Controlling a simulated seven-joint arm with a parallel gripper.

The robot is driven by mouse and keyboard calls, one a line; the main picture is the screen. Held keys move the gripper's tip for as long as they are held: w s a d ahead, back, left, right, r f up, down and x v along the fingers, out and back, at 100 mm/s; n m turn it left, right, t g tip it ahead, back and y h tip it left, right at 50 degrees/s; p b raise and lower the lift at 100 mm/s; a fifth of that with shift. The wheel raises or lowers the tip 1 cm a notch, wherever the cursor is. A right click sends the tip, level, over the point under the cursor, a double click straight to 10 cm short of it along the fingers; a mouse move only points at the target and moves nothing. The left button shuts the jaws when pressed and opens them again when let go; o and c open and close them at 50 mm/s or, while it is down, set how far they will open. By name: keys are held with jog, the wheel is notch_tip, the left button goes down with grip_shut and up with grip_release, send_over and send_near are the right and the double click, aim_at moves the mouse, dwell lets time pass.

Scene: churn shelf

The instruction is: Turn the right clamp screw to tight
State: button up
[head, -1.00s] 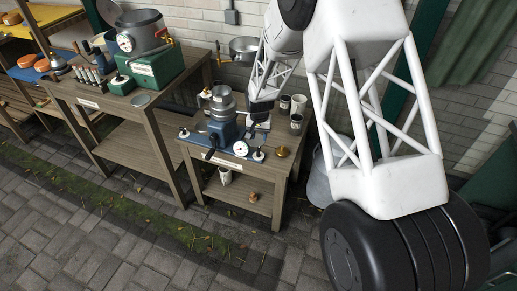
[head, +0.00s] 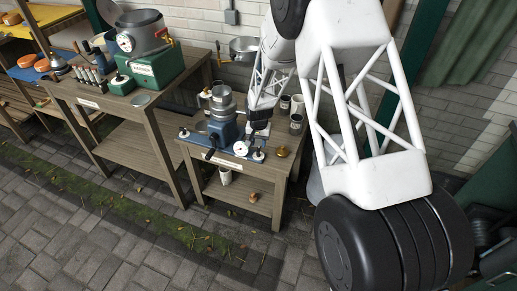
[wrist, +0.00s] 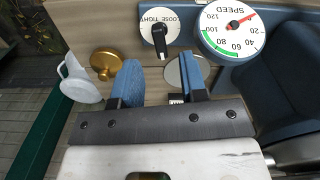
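The right clamp screw (head: 259,154) is a round white plate with a dark knob, at the front right of the blue machine base (head: 222,134). In the wrist view the clamp screw (wrist: 158,25) shows LOOSE and TIGHT printed side by side, with a black handle pointing down the picture, roughly toward my gripper. My gripper (wrist: 160,78) is open, its two blue fingers apart with nothing held between them. The handle tip lies just beyond the fingertips and apart from them. In the head view my gripper (head: 257,128) hangs just behind the right clamp screw.
A white speed gauge (wrist: 230,28) with a red needle is beside the clamp screw. A brass knob (wrist: 107,65) and a white mug (wrist: 78,80) are on the other side. Dark cups (head: 297,104) stand at the back right of the small table (head: 190,152).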

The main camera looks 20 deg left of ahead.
aim_at(258, 153)
jog(key=shift+f, duration=2.1)
grip_shut()
